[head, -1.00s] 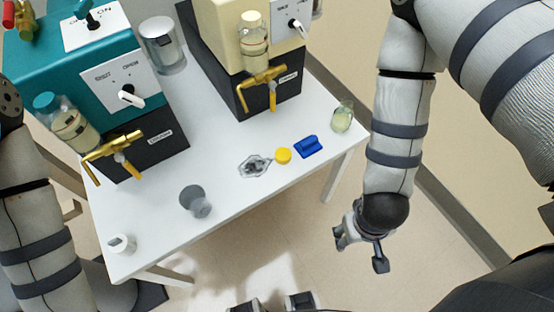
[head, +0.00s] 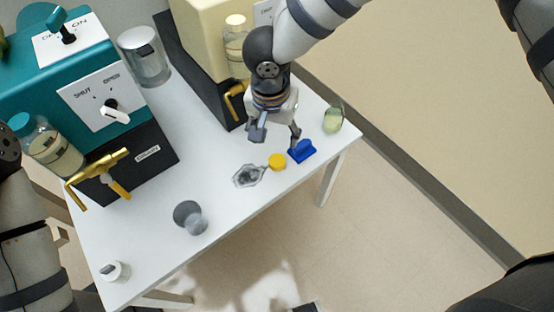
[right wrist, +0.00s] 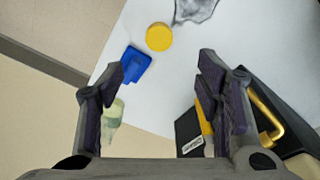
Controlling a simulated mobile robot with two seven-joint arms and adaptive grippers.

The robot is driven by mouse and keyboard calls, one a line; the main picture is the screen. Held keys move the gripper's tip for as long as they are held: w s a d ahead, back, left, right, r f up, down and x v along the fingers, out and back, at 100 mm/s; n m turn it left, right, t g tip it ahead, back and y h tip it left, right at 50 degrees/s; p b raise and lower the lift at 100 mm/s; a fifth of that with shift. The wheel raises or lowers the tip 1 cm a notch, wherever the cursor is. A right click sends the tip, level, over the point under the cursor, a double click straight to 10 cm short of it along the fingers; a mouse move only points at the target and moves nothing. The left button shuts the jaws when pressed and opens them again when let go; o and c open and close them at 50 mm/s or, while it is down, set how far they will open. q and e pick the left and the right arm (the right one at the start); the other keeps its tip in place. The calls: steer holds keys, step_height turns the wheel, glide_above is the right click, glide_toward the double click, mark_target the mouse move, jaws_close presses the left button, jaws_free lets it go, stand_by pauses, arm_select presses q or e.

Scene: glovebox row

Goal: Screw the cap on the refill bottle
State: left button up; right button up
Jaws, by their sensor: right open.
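A small bottle with pale yellow-green contents (head: 333,119), likely the refill bottle, stands near the table's right edge. It also shows in the right wrist view (right wrist: 112,114), partly behind a finger. A round yellow cap (head: 277,162) lies on the table, left of a blue block-like piece (head: 302,152). In the right wrist view the yellow cap (right wrist: 159,37) lies beyond the fingertips, with the blue piece (right wrist: 132,65) beside it. My right gripper (head: 277,136) is open and empty above the table, behind the cap. My left gripper is out of view.
A teal machine (head: 75,80) and a cream machine (head: 205,40) with brass taps stand at the back. A grey cup (head: 188,217), a white cup (head: 115,271), a metal canister (head: 144,57) and a grey patterned piece (head: 247,176) are also on the white table (head: 150,225).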

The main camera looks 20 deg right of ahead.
glide_above(277, 160)
steer(key=f, duration=0.6)
steer(key=shift+s+a+f, duration=0.15)
steer(key=shift+s+a, duration=0.05)
steer(key=shift+s, duration=0.05)
step_height(277, 160, down, 5)
steer(key=shift+w+d+f+b, duration=0.1)
steer(key=shift+w+d+b, duration=0.05)
steer(key=shift+b, duration=0.15)
steer(key=c, duration=0.8)
